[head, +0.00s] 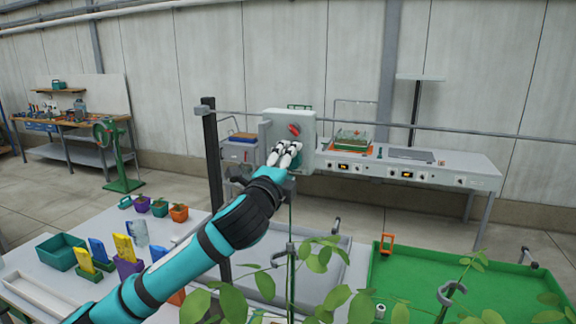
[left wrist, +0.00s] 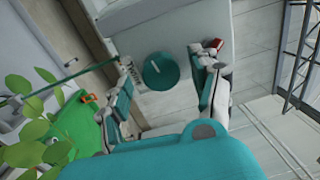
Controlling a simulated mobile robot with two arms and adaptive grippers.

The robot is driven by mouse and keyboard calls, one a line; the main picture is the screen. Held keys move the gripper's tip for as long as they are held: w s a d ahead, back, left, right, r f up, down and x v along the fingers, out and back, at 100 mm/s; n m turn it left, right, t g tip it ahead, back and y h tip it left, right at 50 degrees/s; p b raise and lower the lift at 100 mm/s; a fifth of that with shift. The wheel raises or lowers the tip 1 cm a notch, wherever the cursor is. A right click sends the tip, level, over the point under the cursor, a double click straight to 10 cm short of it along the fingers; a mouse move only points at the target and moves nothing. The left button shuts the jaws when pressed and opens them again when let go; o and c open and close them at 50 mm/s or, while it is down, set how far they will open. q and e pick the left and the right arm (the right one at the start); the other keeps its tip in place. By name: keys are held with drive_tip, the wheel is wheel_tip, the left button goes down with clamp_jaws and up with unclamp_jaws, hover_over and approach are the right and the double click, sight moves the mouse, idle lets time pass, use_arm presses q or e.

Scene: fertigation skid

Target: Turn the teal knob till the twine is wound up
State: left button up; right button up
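The teal knob (left wrist: 161,71) is round with a white pointer line and sits on the face of a pale box (head: 307,124). In the head view my left gripper mostly hides the knob. My left gripper (head: 284,154) is in front of the box. In the left wrist view its fingers (left wrist: 169,66) are spread on either side of the knob, with gaps showing between knob and fingers. A thin green line (left wrist: 76,72), which looks like the twine, runs from beside the knob toward the plant. My right gripper is not in view.
A red knob (head: 294,130) is on the same box above my gripper. Leafy plants (head: 318,262) stand in the foreground, beside a green tray (head: 440,283). A table (head: 60,268) with pots is at left.

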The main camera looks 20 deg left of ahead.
use_arm(q)
drive_tip(key=s, duration=1.2)
drive_tip(key=shift+a+f, duration=0.15)
drive_tip(key=shift+f, duration=0.2)
